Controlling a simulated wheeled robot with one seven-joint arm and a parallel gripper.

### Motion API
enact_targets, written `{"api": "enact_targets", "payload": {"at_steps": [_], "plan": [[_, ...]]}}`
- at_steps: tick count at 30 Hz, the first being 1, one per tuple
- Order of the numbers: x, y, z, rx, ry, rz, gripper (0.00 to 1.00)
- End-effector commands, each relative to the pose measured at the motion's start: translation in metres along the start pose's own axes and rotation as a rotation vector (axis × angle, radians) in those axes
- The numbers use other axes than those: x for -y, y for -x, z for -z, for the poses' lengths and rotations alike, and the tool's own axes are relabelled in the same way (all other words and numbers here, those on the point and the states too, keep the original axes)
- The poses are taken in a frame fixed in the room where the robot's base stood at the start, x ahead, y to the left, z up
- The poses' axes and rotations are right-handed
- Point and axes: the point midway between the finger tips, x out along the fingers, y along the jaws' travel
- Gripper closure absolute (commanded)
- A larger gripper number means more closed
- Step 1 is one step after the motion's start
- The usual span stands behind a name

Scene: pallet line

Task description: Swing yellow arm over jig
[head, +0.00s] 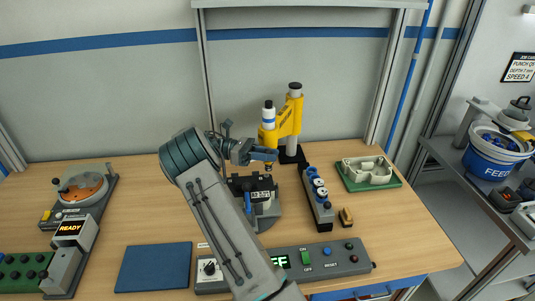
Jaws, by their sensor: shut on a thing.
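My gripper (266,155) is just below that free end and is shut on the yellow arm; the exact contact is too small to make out. The grey and black jig (268,210) is in front of and below my gripper. I cannot tell whether the yellow arm's end is directly above the jig.
A row of fittings on a dark stand (317,198) is right of the jig. A green tray (368,173) with a pale casting lies farther right. The control box (335,259) is in front. A blue mat (152,267) and a turntable station (82,187) are at left.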

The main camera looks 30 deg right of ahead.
Motion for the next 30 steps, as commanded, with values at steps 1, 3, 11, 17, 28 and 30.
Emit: {"api": "enact_targets", "payload": {"at_steps": [1,3,11,17,28,30], "plan": [[0.0,0.0,0.0,-0.003,-0.001,0.015,1.0],[0.001,0.003,0.0,-0.005,-0.001,0.03,1.0],[0.004,0.01,0.0,-0.008,-0.003,0.042,1.0],[0.005,0.015,-0.001,-0.007,-0.005,0.032,1.0],[0.005,0.013,0.0,-0.007,-0.003,0.036,0.54],[0.004,0.012,0.0,-0.007,-0.003,0.038,0.54]]}}
